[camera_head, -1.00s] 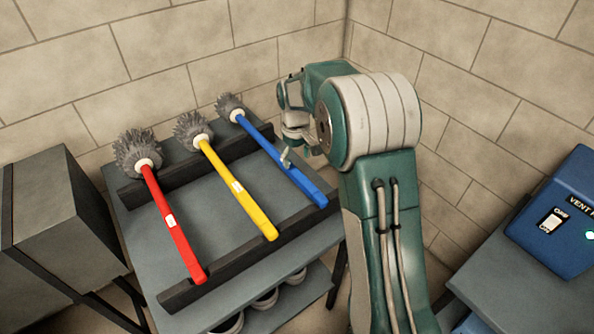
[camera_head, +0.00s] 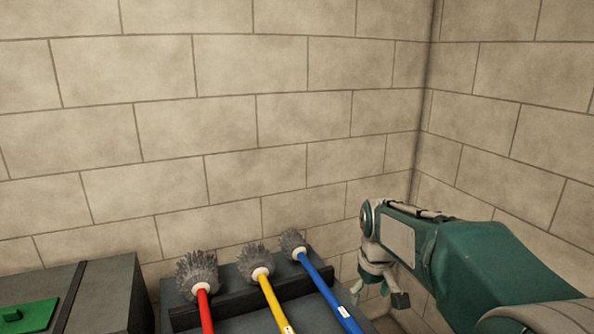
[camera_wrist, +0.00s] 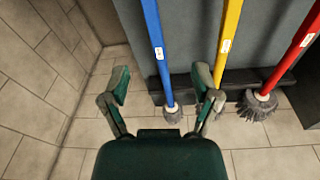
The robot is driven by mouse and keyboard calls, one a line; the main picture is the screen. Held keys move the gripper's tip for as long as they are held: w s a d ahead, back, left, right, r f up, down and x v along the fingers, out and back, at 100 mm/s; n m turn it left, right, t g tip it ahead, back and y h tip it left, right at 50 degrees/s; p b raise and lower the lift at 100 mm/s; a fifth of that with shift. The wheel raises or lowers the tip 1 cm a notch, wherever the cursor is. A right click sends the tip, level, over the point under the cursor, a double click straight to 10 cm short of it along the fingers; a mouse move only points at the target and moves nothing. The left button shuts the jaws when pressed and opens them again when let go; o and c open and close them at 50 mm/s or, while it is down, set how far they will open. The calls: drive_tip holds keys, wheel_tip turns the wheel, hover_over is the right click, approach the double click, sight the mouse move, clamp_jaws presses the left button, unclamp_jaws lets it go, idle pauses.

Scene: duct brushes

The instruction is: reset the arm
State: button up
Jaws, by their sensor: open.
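My gripper (camera_head: 380,290) is open and empty, to the right of the blue brush in the head view. In the wrist view my gripper (camera_wrist: 162,92) has its fingers spread wide with nothing held between them. The blue-handled brush (camera_head: 325,287), the yellow-handled brush (camera_head: 271,297) and the red-handled brush (camera_head: 205,310) lie side by side on a rack, grey bristle heads toward the wall. The wrist view shows the blue (camera_wrist: 155,45), yellow (camera_wrist: 228,42) and red (camera_wrist: 298,47) handles too. The lower handle ends are cut off in the head view.
A dark rack bar (camera_head: 235,305) supports the brushes below their heads. A grey cabinet (camera_head: 105,295) with a green panel (camera_head: 28,315) stands at the left. Block walls (camera_head: 230,130) meet in a corner behind my arm.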

drive_tip(key=s+r+m+t, duration=0.2)
drive_tip(key=s+m+t, duration=0.1)
drive_tip(key=s, duration=2)
drive_tip(key=shift+r+t, duration=0.3)
drive_tip(key=shift+t, duration=0.3)
drive_tip(key=shift+s, duration=0.1)
